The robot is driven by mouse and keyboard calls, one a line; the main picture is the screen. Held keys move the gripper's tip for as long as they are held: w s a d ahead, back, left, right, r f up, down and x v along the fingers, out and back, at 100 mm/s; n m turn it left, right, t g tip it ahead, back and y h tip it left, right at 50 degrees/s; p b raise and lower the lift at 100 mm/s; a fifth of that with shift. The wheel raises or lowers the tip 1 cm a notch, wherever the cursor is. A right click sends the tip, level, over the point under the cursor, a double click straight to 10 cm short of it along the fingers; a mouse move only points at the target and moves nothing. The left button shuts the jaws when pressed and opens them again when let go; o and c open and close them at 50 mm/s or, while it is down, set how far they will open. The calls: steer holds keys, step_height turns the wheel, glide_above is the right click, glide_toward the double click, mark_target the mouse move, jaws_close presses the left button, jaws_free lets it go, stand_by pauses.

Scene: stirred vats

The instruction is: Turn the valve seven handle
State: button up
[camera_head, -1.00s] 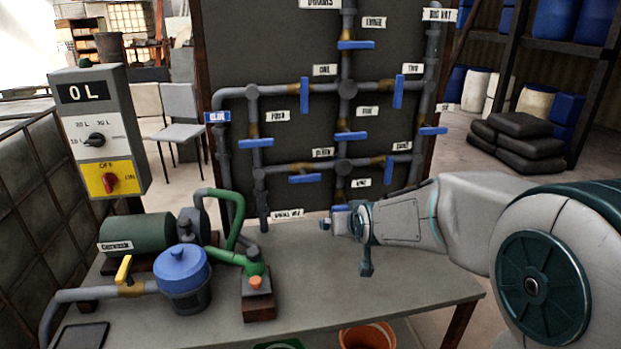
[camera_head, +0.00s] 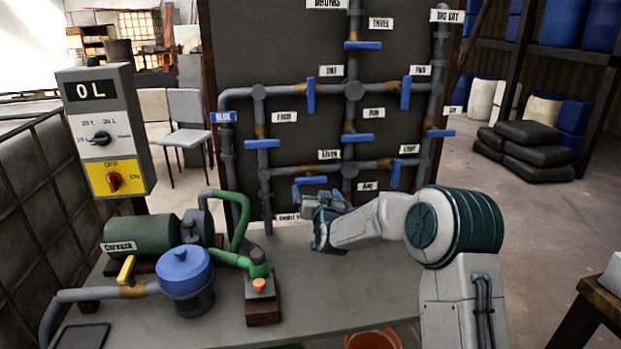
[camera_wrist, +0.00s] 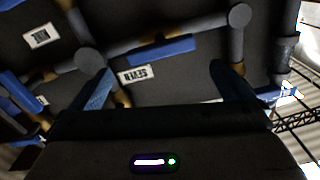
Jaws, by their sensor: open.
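The valve seven handle is a flat blue lever (camera_head: 310,181) on the lower pipe run of the dark panel. It lies about level, just left of and below the label reading SEVEN (camera_head: 329,155). My gripper (camera_head: 318,198) is just below and right of this lever in the head view. In the wrist view the blue lever (camera_wrist: 163,50) shows ahead, between the directions of my two open fingers (camera_wrist: 162,68). The SEVEN label (camera_wrist: 138,74) appears upside down there. The fingers look apart from the lever, and nothing is between them. The exact gap is unclear.
Other blue valve levers (camera_head: 350,138) and grey pipes surround it on the panel. The table (camera_head: 330,290) below holds a blue-lidded pump pot (camera_head: 184,275), a green motor (camera_head: 140,235) and a green hose. A control box (camera_head: 105,130) stands at left.

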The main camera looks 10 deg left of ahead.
mark_target(312, 182)
steer(key=p+x, duration=0.1)
steer(key=x, duration=0.9)
steer(key=shift+p, duration=0.35)
steer(key=shift+f, duration=0.1)
steer(key=c, duration=0.7)
